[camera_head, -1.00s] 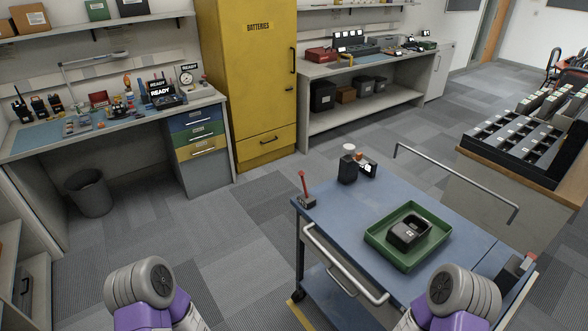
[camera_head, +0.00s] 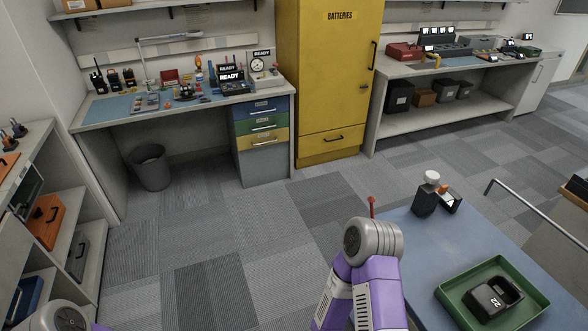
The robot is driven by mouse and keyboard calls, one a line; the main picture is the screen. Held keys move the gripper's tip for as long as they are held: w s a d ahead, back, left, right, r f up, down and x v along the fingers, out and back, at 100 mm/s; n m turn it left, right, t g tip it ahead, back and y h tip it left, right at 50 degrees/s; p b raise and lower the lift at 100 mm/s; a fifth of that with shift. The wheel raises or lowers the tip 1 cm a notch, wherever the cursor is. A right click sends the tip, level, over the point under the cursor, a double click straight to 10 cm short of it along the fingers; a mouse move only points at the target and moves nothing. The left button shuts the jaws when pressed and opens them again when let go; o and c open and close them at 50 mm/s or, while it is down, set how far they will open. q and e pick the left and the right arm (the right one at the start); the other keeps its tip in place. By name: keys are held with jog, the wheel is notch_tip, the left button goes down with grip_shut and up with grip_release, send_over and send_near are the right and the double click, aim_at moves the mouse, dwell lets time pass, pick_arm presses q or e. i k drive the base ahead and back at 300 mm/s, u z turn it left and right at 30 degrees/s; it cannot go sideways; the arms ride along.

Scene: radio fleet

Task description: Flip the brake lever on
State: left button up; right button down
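The brake lever (camera_head: 371,205) is a thin red stick at the far left corner of the blue cart (camera_head: 405,243). Only its upper part shows, standing roughly upright. My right arm's grey joint hides its base and the cart's left edge. My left arm shows only at the bottom left corner of the picture, well apart from the cart. Neither gripper is in view, so I cannot see whether they are open or shut.
A green tray (camera_head: 455,293) with a black device (camera_head: 483,302) sits on the cart. A dark bottle (camera_head: 425,202) stands near its far edge. Shelves with an orange case (camera_head: 45,222) stand at the left. The carpet between them and the cart is clear.

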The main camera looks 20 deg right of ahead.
aim_at(371, 200)
jog(key=u, duration=0.2)
jog(key=i, duration=1.05)
jog(key=z, duration=1)
jog(key=i, duration=0.5)
jog(key=z, duration=0.5)
